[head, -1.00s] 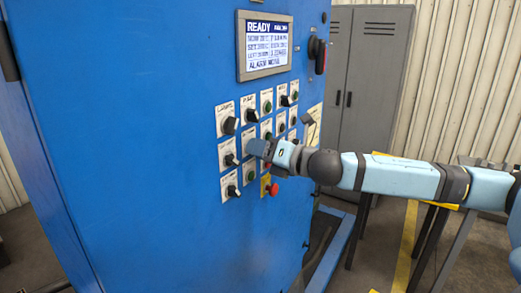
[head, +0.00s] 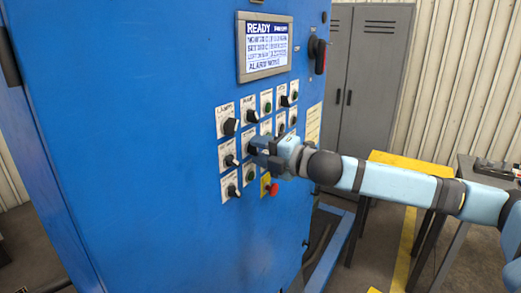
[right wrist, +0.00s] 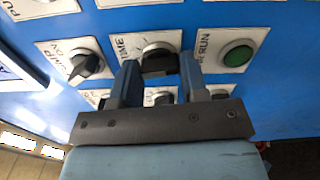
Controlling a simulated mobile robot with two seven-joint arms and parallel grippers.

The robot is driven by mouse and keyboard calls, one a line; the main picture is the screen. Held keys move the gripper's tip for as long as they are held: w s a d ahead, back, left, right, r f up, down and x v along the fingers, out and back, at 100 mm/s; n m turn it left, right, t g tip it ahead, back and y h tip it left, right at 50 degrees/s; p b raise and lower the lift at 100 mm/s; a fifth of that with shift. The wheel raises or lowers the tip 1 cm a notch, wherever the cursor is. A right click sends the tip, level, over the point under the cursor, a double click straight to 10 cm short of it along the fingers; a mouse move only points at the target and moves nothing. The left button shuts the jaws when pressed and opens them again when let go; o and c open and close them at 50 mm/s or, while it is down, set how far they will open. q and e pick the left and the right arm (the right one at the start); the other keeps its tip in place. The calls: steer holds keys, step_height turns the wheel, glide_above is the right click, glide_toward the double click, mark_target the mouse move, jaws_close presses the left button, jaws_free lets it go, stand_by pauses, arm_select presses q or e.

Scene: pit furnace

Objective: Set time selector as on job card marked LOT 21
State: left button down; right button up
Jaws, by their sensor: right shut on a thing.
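The time selector (right wrist: 158,60) is a black knob on a white plate lettered TIME in the right wrist view. My right gripper (right wrist: 155,82) has one finger on each side of this knob and is shut on it. In the head view my right gripper (head: 262,152) is at the blue panel and hides most of the selector. A pale card (head: 313,123) is on the panel's right side; its print is too small to read, so I cannot confirm LOT 21. The screen (head: 266,47) reads READY, with small blurred lines below. My left gripper is not in view.
A knob (right wrist: 85,63) and a green button (right wrist: 238,55) flank the selector in the right wrist view. A red stop button (head: 272,189) sits low on the panel. Grey lockers (head: 385,45) stand behind.

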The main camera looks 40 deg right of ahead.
steer(key=shift+m, duration=0.5)
steer(key=o, duration=0.9)
